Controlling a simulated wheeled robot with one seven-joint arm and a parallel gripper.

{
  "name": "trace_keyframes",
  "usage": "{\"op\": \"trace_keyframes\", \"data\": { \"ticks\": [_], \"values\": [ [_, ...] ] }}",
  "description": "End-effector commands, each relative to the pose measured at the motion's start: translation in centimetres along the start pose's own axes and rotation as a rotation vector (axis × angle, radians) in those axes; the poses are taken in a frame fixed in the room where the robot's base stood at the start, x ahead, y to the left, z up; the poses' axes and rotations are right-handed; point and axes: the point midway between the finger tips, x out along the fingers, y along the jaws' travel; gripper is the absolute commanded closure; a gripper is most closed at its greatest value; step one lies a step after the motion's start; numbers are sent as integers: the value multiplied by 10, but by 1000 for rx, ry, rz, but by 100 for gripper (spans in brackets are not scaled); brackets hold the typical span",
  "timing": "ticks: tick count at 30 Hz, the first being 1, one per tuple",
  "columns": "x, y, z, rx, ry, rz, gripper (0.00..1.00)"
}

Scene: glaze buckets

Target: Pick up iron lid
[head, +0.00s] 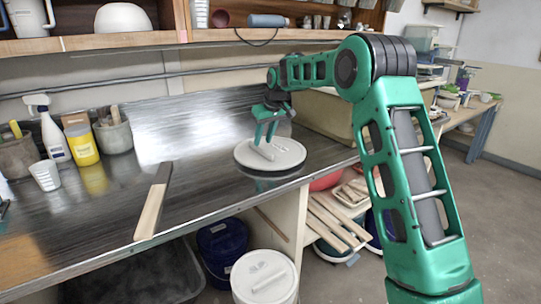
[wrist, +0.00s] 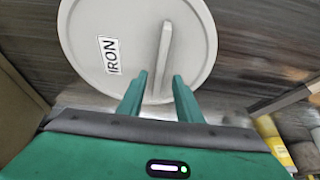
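The iron lid (head: 285,158) is a round, off-white disc with a raised bar handle. It lies on the dark, shiny counter near its front edge. In the wrist view the lid (wrist: 85,40) shows a label reading "IRON", left of the bar handle (wrist: 163,50). My gripper (head: 265,142) is over the lid, pointing down at the handle. In the wrist view its two fingers (wrist: 158,76) are apart, one on each side of the handle's near end, with gaps visible. Whether the fingertips touch the lid cannot be told.
A wooden-handled tool (head: 151,208) lies left of the lid. A spray bottle (head: 50,132), yellow jar (head: 82,144), white cup (head: 46,175) and grey pot (head: 114,136) stand at the left. A similar lidded bucket (head: 265,280) and a blue bucket (head: 222,246) stand below the counter. Shelves hang above.

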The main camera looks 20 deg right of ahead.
Motion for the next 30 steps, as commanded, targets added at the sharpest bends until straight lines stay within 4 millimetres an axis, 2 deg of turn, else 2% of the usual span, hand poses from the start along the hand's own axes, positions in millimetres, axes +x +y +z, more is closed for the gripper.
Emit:
{"op": "trace_keyframes", "data": {
  "ticks": [9, 23, 26, 27, 28, 30],
  "values": [
    [41, 2, -3, 1, -2, 0, 68],
    [44, 2, -3, 1, -1, 0, 68],
    [44, 2, -3, 1, -1, 0, 87],
    [44, 2, -3, 1, -1, 0, 97],
    [44, 2, -2, 1, -1, 0, 100],
    [44, 2, -2, 1, -2, 0, 100]
  ]
}}
